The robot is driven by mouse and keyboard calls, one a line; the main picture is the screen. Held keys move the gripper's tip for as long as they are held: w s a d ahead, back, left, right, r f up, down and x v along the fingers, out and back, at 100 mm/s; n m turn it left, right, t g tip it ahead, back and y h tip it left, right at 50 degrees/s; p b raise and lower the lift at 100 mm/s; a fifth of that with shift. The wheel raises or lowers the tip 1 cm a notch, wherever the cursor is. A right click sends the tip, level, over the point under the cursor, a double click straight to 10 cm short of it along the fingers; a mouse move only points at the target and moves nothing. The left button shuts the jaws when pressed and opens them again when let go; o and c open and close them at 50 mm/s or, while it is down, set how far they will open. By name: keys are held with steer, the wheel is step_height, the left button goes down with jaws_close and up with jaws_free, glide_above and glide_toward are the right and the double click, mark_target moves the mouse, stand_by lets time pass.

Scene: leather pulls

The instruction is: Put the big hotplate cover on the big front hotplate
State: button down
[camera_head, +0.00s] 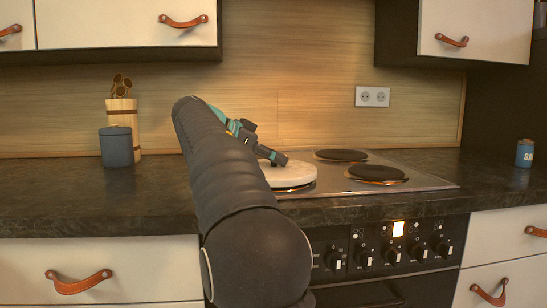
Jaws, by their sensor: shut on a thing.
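The big hotplate cover (291,177) is a pale round disc at the front left of the cooktop (430,180). It lies over the front left hotplate, of which only a dark edge (293,188) shows below the cover. I cannot tell whether the cover rests flat on it or hangs slightly above. My gripper (275,157), dark with teal parts, is at the cover's top and shut on it. My arm hides the cover's left side and the exact grip.
Two dark hotplates, rear (341,155) and front right (377,173), are bare. A blue-grey canister (116,147) and a wooden utensil holder (124,108) stand at left. A blue jar (525,153) stands far right. Oven knobs (390,255) line the front. The left counter is mostly clear.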

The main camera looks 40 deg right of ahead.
steer(key=shift+f+b, duration=0.4)
stand_by(0.5)
steer(key=c, duration=0.7)
jaws_free()
steer(key=shift+r+p, duration=3.05)
steer(key=shift+r, duration=0.5)
